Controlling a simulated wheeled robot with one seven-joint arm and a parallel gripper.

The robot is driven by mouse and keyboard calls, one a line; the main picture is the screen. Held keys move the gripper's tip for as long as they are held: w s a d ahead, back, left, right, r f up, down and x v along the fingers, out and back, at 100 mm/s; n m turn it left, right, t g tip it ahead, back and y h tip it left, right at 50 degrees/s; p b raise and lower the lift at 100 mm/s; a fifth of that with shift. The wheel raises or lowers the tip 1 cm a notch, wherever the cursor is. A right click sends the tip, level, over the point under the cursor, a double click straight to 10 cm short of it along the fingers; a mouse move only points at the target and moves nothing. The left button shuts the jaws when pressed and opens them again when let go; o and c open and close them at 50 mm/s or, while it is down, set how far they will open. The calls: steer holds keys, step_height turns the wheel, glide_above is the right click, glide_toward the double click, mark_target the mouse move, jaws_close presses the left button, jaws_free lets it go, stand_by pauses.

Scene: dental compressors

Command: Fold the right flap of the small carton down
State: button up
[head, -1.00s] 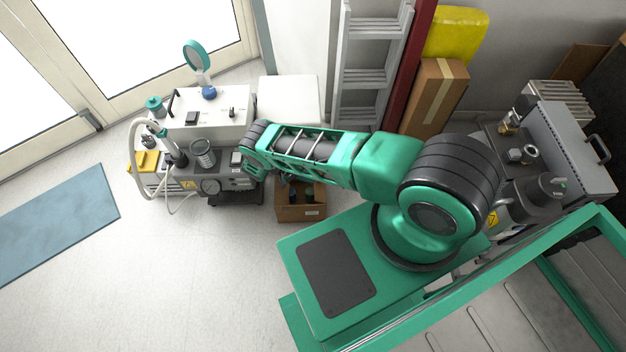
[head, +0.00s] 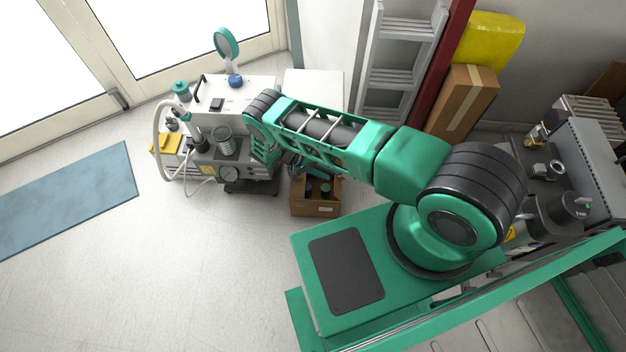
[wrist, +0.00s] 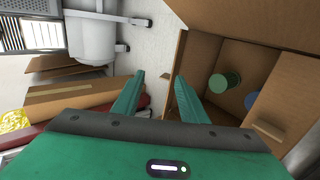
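The small brown carton (head: 316,208) stands on the floor beyond my base in the head view, open at the top. The wrist view shows its inside at right, with a green-topped cylinder (wrist: 222,82) and a blue one (wrist: 251,100). A large brown flap (wrist: 250,18) spreads across the top right of the wrist view. My gripper (wrist: 157,86) is open, its two green fingers apart. One finger is beside or over the carton's near edge, the other over the floor outside. I cannot tell whether either touches. The arm partly hides the carton's far side in the head view.
The compressor unit (head: 238,165) with its hose stands left of the carton, by a white cabinet (head: 235,100). A ladder (head: 400,60), a tall taped box (head: 462,103) and a yellow bag (head: 490,38) stand behind. Floor at left is clear around a blue mat (head: 70,198).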

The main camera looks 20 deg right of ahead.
steer(key=s+a+r, duration=0.3)
steer(key=a+r, duration=0.2)
steer(key=a, duration=0.3)
steer(key=shift+s+r, duration=0.15)
steer(key=shift+s, duration=0.25)
